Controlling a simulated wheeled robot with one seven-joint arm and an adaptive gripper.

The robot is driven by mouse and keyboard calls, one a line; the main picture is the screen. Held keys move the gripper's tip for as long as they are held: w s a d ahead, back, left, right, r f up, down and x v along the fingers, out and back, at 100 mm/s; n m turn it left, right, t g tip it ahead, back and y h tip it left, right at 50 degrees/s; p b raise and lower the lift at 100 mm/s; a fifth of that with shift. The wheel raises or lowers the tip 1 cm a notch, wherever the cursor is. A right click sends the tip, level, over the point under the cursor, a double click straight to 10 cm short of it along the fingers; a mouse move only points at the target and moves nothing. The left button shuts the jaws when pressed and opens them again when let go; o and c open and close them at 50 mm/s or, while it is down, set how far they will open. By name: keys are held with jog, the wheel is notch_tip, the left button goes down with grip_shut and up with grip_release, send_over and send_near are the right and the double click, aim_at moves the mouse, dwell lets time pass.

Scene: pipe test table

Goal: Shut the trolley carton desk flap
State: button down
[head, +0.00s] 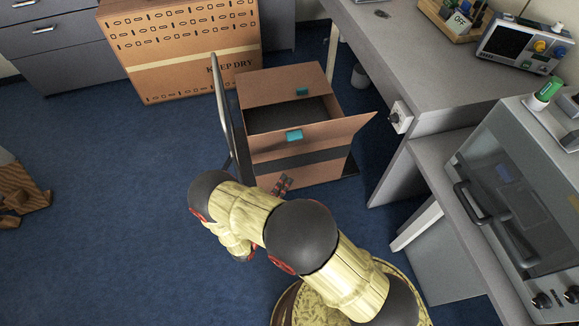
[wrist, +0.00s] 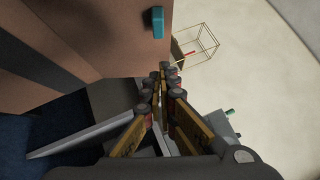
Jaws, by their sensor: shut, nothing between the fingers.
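The brown carton (head: 322,172) stands on a trolley in the middle of the head view, its top open and its inside dark. A flap (head: 350,124) juts out to the right, toward the desk (head: 385,60). One teal tab (head: 294,135) is at the near side of the opening and another (head: 302,91) at the far side. My gripper (head: 282,184) is low by the carton's near face. In the wrist view my gripper (wrist: 166,82) is shut and empty, with carton board (wrist: 110,35) and a teal tab (wrist: 158,22) just beyond its fingertips. Contact cannot be told.
The trolley's upright handle (head: 222,100) is left of the carton. A large "KEEP DRY" carton (head: 180,60) stands behind. A grey machine (head: 510,185) is on the bench at right. A white socket box (head: 401,117) is on the desk side. Blue floor is free at left.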

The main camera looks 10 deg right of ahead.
jog(key=w+a+b+x, duration=0.2)
jog(key=x, duration=1)
jog(key=shift+r, duration=0.3)
